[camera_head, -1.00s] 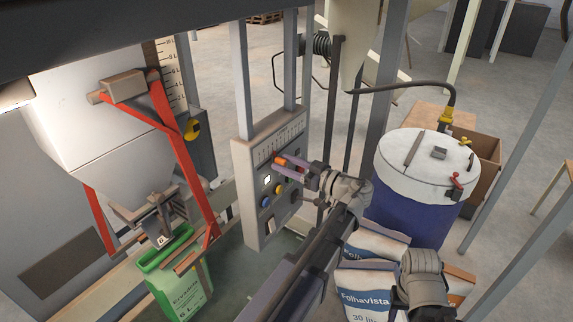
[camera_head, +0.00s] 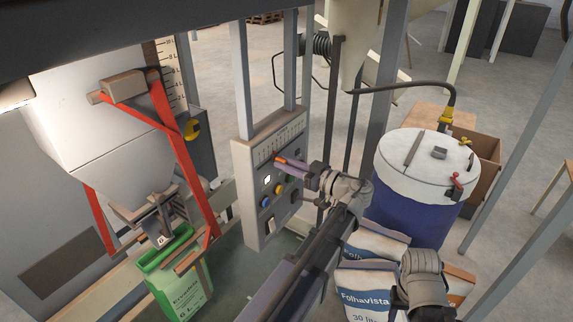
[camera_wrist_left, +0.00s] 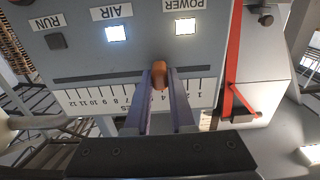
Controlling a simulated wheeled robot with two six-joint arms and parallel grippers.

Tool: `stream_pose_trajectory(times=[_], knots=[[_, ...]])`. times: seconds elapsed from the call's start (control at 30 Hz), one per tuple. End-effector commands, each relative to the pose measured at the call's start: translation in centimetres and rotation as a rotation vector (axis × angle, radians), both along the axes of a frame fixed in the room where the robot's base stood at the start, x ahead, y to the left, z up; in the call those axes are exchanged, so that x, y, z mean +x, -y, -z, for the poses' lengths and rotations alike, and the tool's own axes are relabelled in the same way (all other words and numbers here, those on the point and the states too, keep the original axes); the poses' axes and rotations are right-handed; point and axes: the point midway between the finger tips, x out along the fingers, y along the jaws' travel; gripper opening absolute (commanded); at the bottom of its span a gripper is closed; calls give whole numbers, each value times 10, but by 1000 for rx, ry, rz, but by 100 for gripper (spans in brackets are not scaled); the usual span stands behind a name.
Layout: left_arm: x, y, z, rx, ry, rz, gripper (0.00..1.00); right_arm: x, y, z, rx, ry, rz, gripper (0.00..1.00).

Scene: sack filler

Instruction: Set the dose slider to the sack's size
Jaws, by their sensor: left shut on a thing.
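The scale appears upside down in the wrist view, with 12 at left and 1 at right. My right gripper is not in view.
The panel has a lit AIR button (camera_wrist_left: 116,33), a lit POWER button (camera_wrist_left: 185,27) and a dark RUN button (camera_wrist_left: 56,41). Filled Folhavista sacks (camera_head: 365,295) and a blue drum (camera_head: 410,205) stand at right.

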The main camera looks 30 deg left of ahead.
Motion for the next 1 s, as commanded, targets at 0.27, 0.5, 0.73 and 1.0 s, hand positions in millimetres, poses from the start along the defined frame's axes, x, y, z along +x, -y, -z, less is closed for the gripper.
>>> stream_pose_trajectory(times=[0.27, 0.5, 0.73, 1.0], knots=[[0, 0, 0, 0, 0, 0, 0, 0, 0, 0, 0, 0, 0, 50], [0, 0, 0, 0, 0, 0, 0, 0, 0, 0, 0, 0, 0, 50], [0, 0, 0, 0, 0, 0, 0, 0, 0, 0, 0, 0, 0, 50], [23, 2, 0, 0, 0, 1, 0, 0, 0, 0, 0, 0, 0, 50]])
